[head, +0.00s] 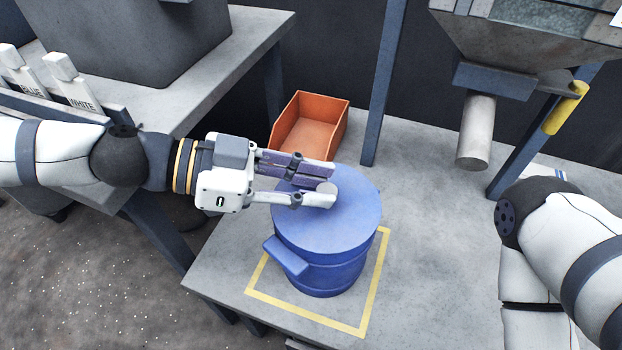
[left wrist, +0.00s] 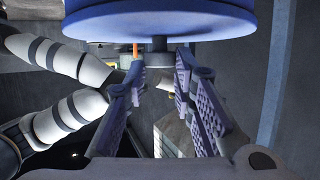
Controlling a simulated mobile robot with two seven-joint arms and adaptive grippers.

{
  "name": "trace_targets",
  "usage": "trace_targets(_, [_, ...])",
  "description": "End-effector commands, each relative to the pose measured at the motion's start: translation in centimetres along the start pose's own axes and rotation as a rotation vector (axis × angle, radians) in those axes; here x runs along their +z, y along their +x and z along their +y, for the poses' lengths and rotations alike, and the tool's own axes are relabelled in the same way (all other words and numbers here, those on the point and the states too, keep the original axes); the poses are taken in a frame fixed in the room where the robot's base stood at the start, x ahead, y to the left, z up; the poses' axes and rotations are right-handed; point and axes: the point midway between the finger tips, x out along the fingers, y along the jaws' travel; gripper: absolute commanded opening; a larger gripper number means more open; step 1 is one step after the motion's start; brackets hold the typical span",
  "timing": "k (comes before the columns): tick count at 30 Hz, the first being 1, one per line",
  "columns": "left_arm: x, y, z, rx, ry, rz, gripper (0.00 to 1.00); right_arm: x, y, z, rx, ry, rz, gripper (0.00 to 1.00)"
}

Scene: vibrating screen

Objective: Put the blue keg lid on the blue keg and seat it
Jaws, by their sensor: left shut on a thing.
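The blue keg (head: 330,278) stands upright on the grey table inside a yellow square outline. The blue keg lid (head: 350,218) is over its mouth and looks level; I cannot tell whether a small gap is left or whether it is fully seated. A blue block (head: 286,257) juts out at the keg's front left. My left gripper (head: 326,194) reaches in from the left and is shut on the lid's grey knob (head: 327,188). In the left wrist view the knob (left wrist: 158,45) is between the fingertips, against the blue lid (left wrist: 160,18). My right gripper is out of view.
An orange bin (head: 310,128) stands behind the keg. A grey spout (head: 476,132) hangs from the hopper at the upper right. Clear table (head: 435,230) lies right of the keg.

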Motion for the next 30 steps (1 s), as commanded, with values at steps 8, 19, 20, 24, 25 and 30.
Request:
trace_targets(8, [0.2,0.1,0.0,0.000,0.001,0.000,0.47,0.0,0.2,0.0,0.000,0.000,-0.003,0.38])
trace_targets(19, [0.1,-1.9,-0.2,-0.006,0.001,0.001,0.47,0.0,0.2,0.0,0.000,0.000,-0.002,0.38])
trace_targets(20, [0.1,-2.7,-0.2,-0.007,0.002,0.001,0.47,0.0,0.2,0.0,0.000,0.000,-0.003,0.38])
trace_targets(24, [0.1,-5.6,-0.1,-0.006,0.001,0.002,0.47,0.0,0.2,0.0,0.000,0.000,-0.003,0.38])
trace_targets(25, [0.1,-6.1,-0.1,-0.005,0.002,0.001,0.47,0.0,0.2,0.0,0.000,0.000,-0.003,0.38])
trace_targets(30, [0.1,-7.5,0.0,-0.001,0.001,0.000,0.47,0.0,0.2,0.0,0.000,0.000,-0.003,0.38])
